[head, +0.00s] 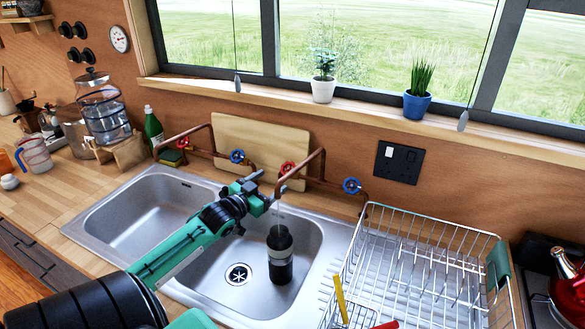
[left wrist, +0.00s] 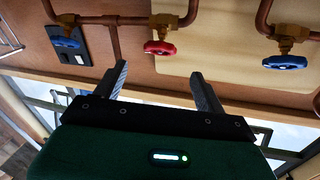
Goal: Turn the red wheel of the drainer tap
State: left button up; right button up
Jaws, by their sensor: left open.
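The drainer tap is a copper pipe (head: 314,166) beside the dish drainer, with a red wheel (head: 287,168) on its left and a blue wheel (head: 351,185) on its right. My left gripper (head: 264,188) is open and empty, just below and in front of the red wheel. In the left wrist view, the red wheel (left wrist: 160,47) appears beyond the gap between the open fingertips (left wrist: 160,76), apart from them. That view is upside down and also shows the blue wheel (left wrist: 68,42) before the socket. My right gripper is not in view.
A black bottle (head: 280,262) stands in the right sink basin under the spout. The wire dish drainer (head: 420,225) is to the right. A second tap has a red wheel (head: 183,141) and a blue wheel (head: 237,156). A wooden board (head: 245,140) leans behind.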

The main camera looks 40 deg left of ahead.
aim_at(287, 170)
pick_arm(q)
jog(key=w, duration=0.3)
jog(key=w+p, duration=0.1)
jog(key=w, duration=0.3)
jog(key=w+p, duration=0.1)
jog(key=w, duration=0.3)
jog(key=shift+w+a, duration=0.25)
jog(key=shift+a, duration=0.1)
jog(key=shift+c, duration=0.4)
jog(key=c, duration=0.9)
jog(key=shift+m+h+b, duration=0.3)
jog(key=shift+m+h, duration=0.3)
jog(key=shift+m, duration=0.1)
jog(key=shift+d+m+h, duration=0.1)
jog(key=shift+m+h, duration=0.5)
